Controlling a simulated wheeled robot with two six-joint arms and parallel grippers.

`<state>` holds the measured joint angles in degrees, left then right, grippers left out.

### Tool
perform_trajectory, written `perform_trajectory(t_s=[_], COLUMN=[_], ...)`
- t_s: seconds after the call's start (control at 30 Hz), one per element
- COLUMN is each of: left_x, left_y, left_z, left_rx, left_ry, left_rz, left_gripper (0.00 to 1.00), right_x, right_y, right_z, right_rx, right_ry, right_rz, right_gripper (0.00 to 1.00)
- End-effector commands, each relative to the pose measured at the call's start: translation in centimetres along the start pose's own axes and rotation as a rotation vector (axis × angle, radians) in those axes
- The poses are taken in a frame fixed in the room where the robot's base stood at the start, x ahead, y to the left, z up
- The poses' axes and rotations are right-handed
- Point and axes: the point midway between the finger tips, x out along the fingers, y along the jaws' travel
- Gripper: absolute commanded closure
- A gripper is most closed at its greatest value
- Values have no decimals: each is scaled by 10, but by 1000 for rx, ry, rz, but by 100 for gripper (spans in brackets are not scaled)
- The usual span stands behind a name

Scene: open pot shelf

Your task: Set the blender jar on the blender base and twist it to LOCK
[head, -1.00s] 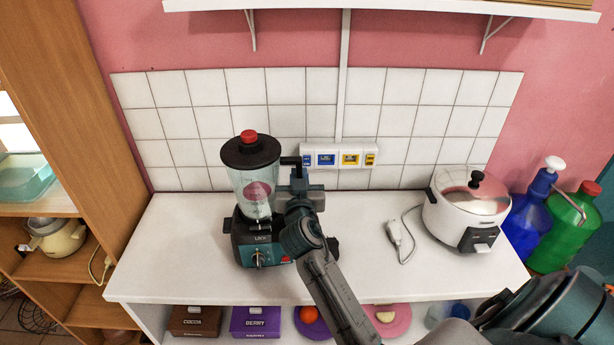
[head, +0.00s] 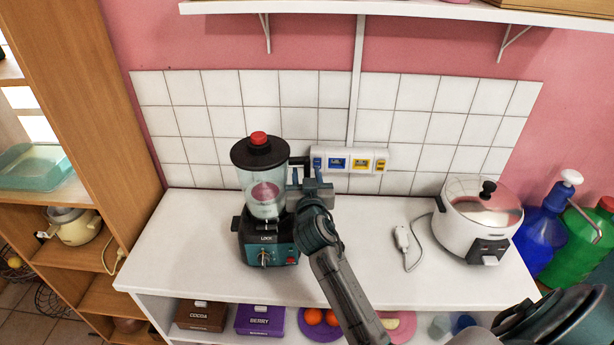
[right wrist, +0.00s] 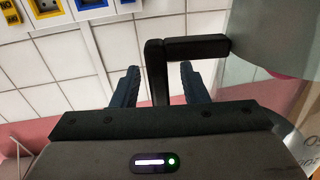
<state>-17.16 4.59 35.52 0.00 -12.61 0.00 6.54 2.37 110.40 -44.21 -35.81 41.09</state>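The blender jar (head: 262,187), clear with a black lid and red cap, stands upright on the dark teal blender base (head: 268,243), which carries a LOCK label on its front. The jar's black handle (right wrist: 157,80) points to the right in the head view, towards the back wall. My right gripper (head: 307,178) is at the handle. In the right wrist view its two fingers stand apart on either side of the handle, with gaps showing on both sides.
A wall socket strip (head: 350,160) is just behind the gripper. A white cooker (head: 478,222) and a loose plug (head: 402,238) are on the right of the white counter (head: 190,235). A wooden shelf (head: 115,130) stands at left. The counter's left end is clear.

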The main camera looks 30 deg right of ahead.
Motion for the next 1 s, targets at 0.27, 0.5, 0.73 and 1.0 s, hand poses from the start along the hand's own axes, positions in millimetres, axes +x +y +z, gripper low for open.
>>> perform_trajectory(t_s=[0.27,0.5,0.73,1.0], left_x=[2,18,34,39], left_y=[0,2,3,3], left_z=[0,2,3,4], left_rx=[0,0,0,0], left_ry=[0,0,0,0], left_rz=[0,0,0,0], left_gripper=[64,64,64,64], right_x=[-3,-39,-85,-108], right_y=[0,0,0,0], right_z=[4,6,5,1], right_rx=[-3,2,3,0], right_ry=[-5,-3,-3,-1], right_rz=[1,0,1,0], right_gripper=[60,60,60,60])
